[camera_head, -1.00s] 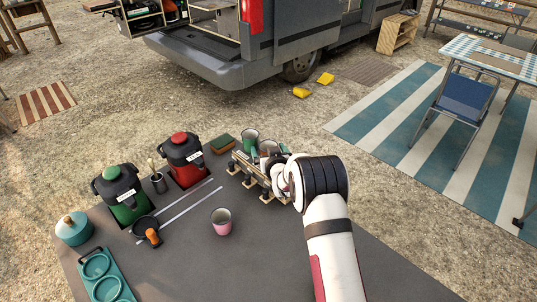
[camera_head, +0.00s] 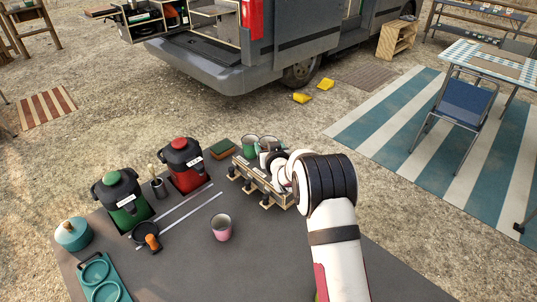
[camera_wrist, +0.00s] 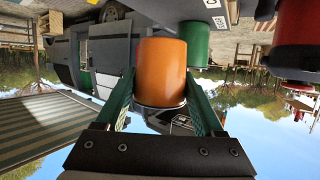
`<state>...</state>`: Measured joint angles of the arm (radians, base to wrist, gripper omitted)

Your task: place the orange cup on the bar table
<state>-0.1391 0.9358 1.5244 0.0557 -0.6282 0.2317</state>
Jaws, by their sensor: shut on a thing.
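In the wrist view the orange cup (camera_wrist: 162,72) sits between the two green fingers of my gripper (camera_wrist: 160,98), which is shut on it. In the head view my wrist and forearm are at the right of the dark table (camera_head: 205,270), beside the rack. The fingertips and the orange cup are hidden there behind my wrist. I cannot tell for certain which table is the bar table; a tall wooden one (camera_head: 25,12) stands partly in view at the far left.
A rack with hooks (camera_head: 262,180), a green cup (camera_head: 249,146), red dispenser (camera_head: 186,165), green dispenser (camera_head: 122,195) and pink cup (camera_head: 221,228) are on the dark table. The van (camera_head: 205,65) stands behind. A blue chair (camera_head: 462,100) is at right. The dark table's front right is clear.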

